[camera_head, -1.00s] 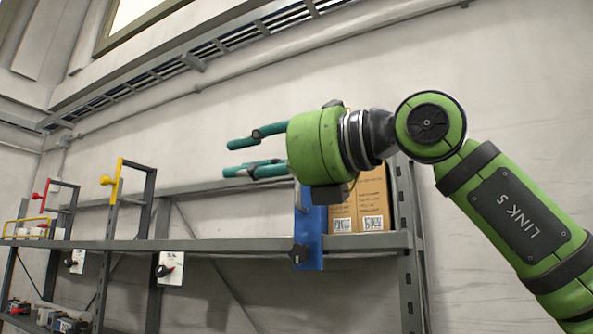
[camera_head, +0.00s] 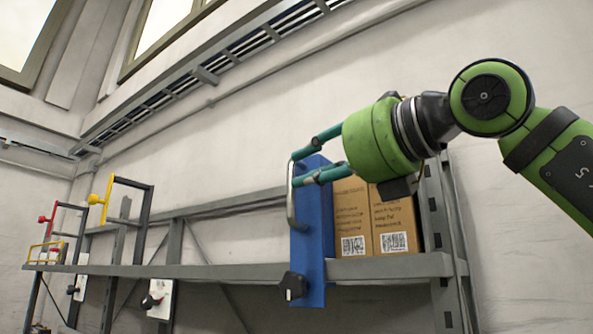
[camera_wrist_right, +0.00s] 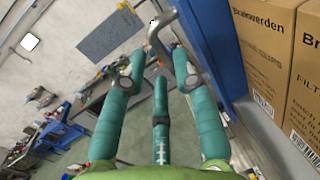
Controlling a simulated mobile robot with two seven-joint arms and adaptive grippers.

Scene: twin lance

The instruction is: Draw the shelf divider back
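The shelf divider is a blue upright panel (camera_head: 312,240) standing at the shelf's front edge, with a bent grey metal handle (camera_head: 291,208) on its left side. A black knob (camera_head: 292,287) sits at its foot. My right gripper (camera_head: 300,168) is open, its teal fingers at the upper part of the handle. In the right wrist view the fingers (camera_wrist_right: 160,68) are spread, and the handle (camera_wrist_right: 158,40) lies between or just beyond their tips; I cannot tell whether they touch it. The blue panel (camera_wrist_right: 217,45) is right of the fingers. My left gripper is not in view.
Cardboard boxes (camera_head: 390,222) stand right of the divider on the grey shelf (camera_head: 230,271). Yellow-knobbed (camera_head: 103,200) and red-knobbed (camera_head: 52,219) frames stand farther left. The shelf between them and the blue divider looks bare.

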